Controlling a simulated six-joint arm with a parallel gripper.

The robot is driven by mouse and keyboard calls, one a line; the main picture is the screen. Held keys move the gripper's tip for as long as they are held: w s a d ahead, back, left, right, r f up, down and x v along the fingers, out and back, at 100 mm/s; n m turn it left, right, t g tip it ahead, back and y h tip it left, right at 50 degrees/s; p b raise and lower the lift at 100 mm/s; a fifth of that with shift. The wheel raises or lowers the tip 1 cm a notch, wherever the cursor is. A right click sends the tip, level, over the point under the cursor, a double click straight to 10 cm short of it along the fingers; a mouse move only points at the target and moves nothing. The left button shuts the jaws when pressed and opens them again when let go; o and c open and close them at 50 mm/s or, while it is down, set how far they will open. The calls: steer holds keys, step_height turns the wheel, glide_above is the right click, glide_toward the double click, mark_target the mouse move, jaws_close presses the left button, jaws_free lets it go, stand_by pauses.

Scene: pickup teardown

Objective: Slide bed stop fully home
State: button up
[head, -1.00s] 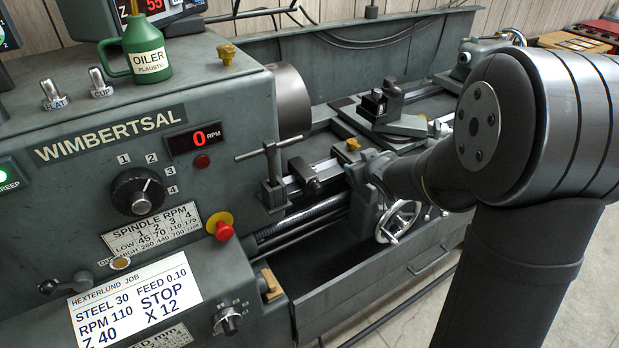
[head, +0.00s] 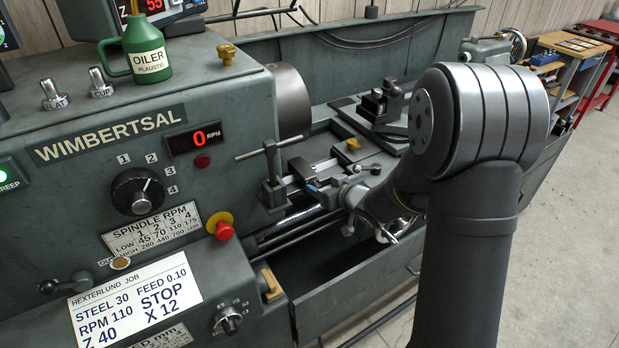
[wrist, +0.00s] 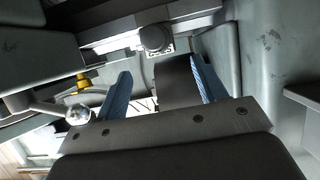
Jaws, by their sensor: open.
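The bed stop looks to be the dark block (head: 302,171) on the bed rail, right of a T-handled clamp post (head: 269,172) in the head view. My gripper (head: 318,189) is low over the bed close to this block, its blue fingers partly hidden by my arm. In the wrist view my gripper (wrist: 161,65) has its two blue fingers apart. A dark block (wrist: 176,80) shows between them, with a round knob (wrist: 155,38) beyond; it appears to be the bed stop, but I cannot tell whether a finger touches it.
The headstock (head: 110,200) fills the left, with a red stop button (head: 223,231). The tool post (head: 383,102) stands on the carriage behind my gripper. A ball-ended lever (wrist: 78,114) is close to the left finger in the wrist view. The chip tray opens below.

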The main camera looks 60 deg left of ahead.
mark_target(313, 179)
steer(key=x, duration=0.9)
steer(key=shift+c, duration=0.3)
steer(key=c, duration=1.3)
steer(key=shift+s, duration=1.85)
steer(key=shift+c, duration=0.2)
steer(key=o, duration=1.4)
steer(key=shift+d+r, duration=0.1)
steer(key=shift+d, duration=0.05)
